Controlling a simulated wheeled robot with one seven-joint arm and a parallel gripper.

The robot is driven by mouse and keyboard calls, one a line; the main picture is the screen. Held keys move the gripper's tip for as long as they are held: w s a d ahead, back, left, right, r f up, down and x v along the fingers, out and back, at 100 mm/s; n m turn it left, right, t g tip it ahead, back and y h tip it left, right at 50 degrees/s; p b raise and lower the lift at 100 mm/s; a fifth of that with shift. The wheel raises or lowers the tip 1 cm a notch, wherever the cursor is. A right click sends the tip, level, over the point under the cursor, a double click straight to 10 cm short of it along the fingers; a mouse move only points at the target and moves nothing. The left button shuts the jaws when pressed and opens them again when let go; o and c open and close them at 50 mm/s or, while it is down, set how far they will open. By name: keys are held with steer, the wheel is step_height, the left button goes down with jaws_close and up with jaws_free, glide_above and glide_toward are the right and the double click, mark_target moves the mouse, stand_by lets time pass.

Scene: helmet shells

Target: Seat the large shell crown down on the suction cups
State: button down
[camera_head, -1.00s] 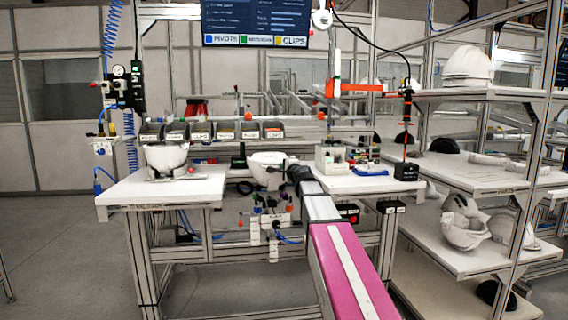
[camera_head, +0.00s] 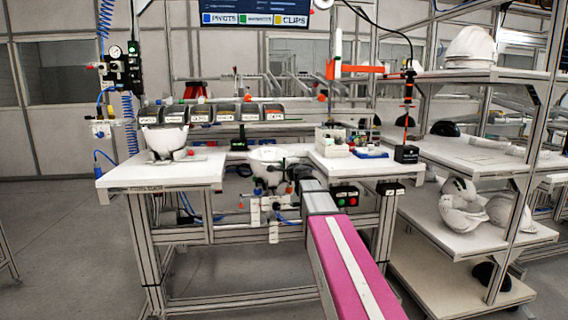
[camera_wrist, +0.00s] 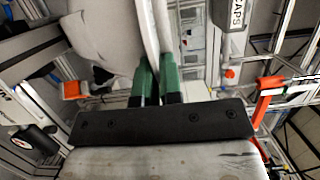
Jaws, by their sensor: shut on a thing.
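The large white shell (camera_head: 268,154) hangs crown down, open side up, in the gap between the two white tabletops. My gripper (camera_wrist: 157,72), with green finger pads, is shut on the shell's rim wall; the shell (camera_wrist: 105,32) fills the upper left of the wrist view. In the head view my dark gripper sits at the shell's right side, at the end of my pink and grey arm. The suction-cup stand (camera_head: 262,205) is directly below the shell. The cups are mostly hidden, and I cannot tell whether the crown touches them.
Another white shell (camera_head: 165,139) stands on a fixture on the left tabletop (camera_head: 130,175). A white bin (camera_head: 331,143) and a blue tray (camera_head: 370,153) are on the right tabletop. Parts bins (camera_head: 225,113) line the back. A shelf rack (camera_head: 480,160) with more shells stands right.

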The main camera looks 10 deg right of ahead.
steer(key=c, duration=1.2)
jaws_free()
steer(key=v, duration=1)
steer(key=shift+s, duration=0.35)
steer(key=shift+f, duration=0.15)
